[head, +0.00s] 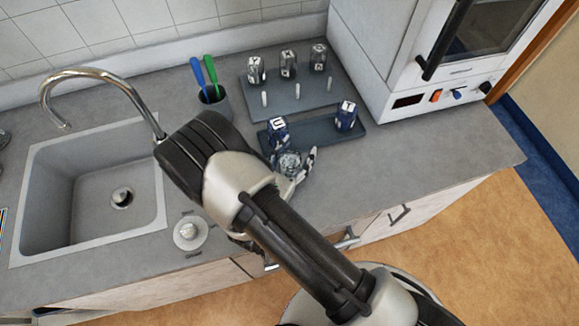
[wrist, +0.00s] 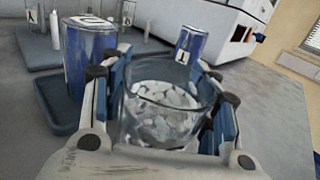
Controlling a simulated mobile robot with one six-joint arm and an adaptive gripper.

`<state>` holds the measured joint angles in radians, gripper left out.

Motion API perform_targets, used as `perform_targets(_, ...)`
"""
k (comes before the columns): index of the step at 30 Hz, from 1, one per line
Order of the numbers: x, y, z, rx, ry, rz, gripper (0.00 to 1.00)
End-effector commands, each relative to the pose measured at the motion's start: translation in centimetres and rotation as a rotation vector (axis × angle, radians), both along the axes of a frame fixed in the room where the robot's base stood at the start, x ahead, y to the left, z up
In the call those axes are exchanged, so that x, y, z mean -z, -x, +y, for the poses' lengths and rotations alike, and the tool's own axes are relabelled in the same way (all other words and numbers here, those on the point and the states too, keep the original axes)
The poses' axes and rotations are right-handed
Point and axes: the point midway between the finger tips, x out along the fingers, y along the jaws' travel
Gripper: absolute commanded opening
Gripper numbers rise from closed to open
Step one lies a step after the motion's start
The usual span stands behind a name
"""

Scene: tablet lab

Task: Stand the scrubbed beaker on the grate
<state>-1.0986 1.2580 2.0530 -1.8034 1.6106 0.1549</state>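A clear glass beaker with pale, mottled patches (wrist: 165,105) sits between the fingers of my gripper (wrist: 168,112), which touch its sides; it also shows in the head view (head: 289,163). My gripper (head: 292,165) is at the near edge of a dark shallow tray (head: 322,133). Two blue labelled beakers stand on that tray, one at left (head: 278,132) and one at right (head: 346,116). Behind it is a grey rack with short white pegs (head: 285,107), bearing three clear labelled beakers (head: 288,64) along its back. I cannot tell which surface is the grate.
A cup with a blue and a green handled brush (head: 214,98) stands left of the rack. The sink (head: 85,200) and tap (head: 95,73) are at left. A round white fixture (head: 189,233) lies beside the sink. A white oven (head: 440,60) stands right. Counter is clear at right.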

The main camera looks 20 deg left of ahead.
Motion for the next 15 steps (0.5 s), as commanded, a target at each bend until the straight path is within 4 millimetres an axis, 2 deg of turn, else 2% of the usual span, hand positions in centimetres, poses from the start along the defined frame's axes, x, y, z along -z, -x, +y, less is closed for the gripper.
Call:
perform_targets(2, 0.0, 0.02, 0.0, 0.0, 0.0, 0.0, 0.47)
perform_targets(15, 0.02, 0.03, 0.0, 0.0, 0.0, 0.001, 0.19)
